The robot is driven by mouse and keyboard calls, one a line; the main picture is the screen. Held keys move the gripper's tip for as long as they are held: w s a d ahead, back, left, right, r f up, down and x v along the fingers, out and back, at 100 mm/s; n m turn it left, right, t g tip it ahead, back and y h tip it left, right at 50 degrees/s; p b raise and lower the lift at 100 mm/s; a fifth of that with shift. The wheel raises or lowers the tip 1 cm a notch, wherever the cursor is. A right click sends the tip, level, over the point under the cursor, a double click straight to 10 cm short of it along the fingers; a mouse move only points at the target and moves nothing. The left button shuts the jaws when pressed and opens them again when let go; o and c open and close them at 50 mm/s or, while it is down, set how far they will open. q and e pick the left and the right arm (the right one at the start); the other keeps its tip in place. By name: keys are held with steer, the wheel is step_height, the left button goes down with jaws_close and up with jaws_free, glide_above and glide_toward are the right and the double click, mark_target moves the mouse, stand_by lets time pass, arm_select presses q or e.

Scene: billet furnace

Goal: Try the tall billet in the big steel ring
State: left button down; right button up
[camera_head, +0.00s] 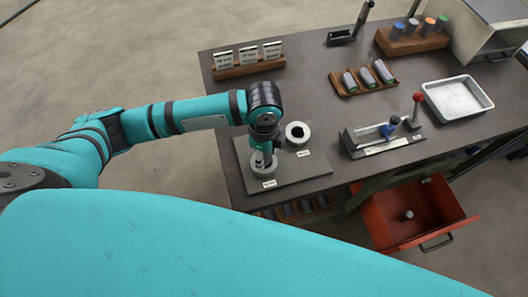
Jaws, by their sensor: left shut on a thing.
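My left gripper (262,151) points straight down over the front steel ring (271,170) on the grey plate. It is shut on a grey billet, taken to be the tall one, mostly hidden by the fingers. The billet's lower end is at the ring's opening; I cannot tell how deep it sits. A second steel ring (305,138) with an empty dark hole lies behind and to the right on the same plate. Each ring has a small label in front, too small to read, so I cannot tell which is the big one. My right gripper is not in view.
A wooden rack (392,80) holds several grey billets. A fixture with a blue part (388,131) and a red-knobbed lever (417,99) stands to the right. A white tray (487,102) lies farther right. An open red drawer (376,232) juts out below the table.

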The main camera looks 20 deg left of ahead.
arm_select(q)
steer(key=shift+f, duration=0.65)
stand_by(0.8)
steer(key=c, duration=0.7)
jaws_free()
steer(key=shift+c, duration=0.2)
steer(key=shift+s, duration=0.1)
step_height(320, 180, up, 12)
